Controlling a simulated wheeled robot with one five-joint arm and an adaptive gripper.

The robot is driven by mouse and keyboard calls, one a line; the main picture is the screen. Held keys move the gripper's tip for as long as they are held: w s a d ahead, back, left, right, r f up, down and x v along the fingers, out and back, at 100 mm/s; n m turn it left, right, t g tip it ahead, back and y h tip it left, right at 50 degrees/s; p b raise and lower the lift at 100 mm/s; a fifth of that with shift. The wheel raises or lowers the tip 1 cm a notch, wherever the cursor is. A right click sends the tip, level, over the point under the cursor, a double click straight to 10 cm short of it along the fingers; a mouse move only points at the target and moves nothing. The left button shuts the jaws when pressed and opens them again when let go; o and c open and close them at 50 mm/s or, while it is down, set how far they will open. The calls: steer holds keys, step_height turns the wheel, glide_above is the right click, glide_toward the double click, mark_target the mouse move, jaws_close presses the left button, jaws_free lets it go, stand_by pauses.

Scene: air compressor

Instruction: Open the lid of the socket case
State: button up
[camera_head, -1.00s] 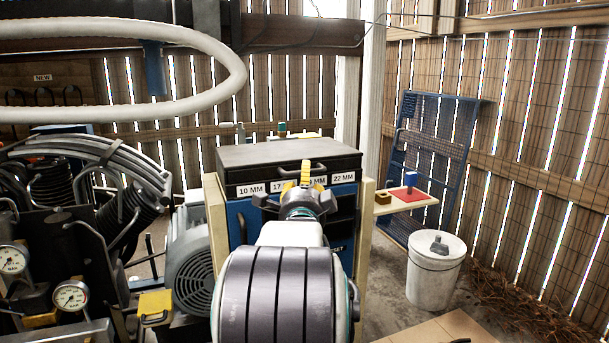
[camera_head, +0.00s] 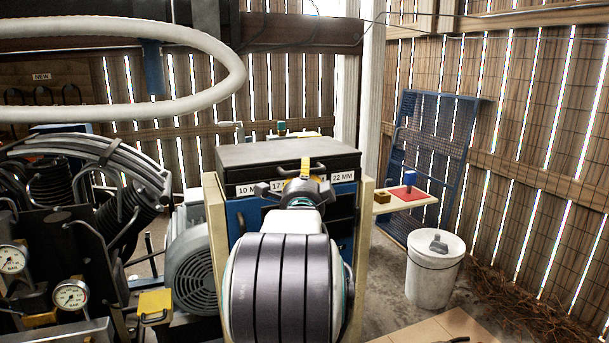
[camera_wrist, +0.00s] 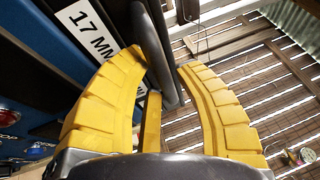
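The socket case has a dark flat lid (camera_head: 285,152) that lies closed. Its blue body (camera_head: 236,218) carries white size labels, and one reads 17 MM in the wrist view (camera_wrist: 88,31). A dark handle (camera_head: 318,167) stands out at the lid's front edge. My gripper (camera_head: 303,172) is at the handle, in front of the case. In the wrist view its yellow fingers are apart (camera_wrist: 162,60), with the dark handle bar (camera_wrist: 167,50) between or just beyond the tips. Contact is unclear. A narrow yellow piece (camera_wrist: 152,122) shows between the fingers. My arm hides the case's middle front.
A compressor with gauges (camera_head: 70,295) and a finned motor (camera_head: 195,265) stand left of the case. A small shelf (camera_head: 405,202) with a red mat and a white bucket (camera_head: 434,272) are to the right. A pale hose loop (camera_head: 235,75) hangs above left.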

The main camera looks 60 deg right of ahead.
jaws_close()
steer(key=shift+r, duration=0.15)
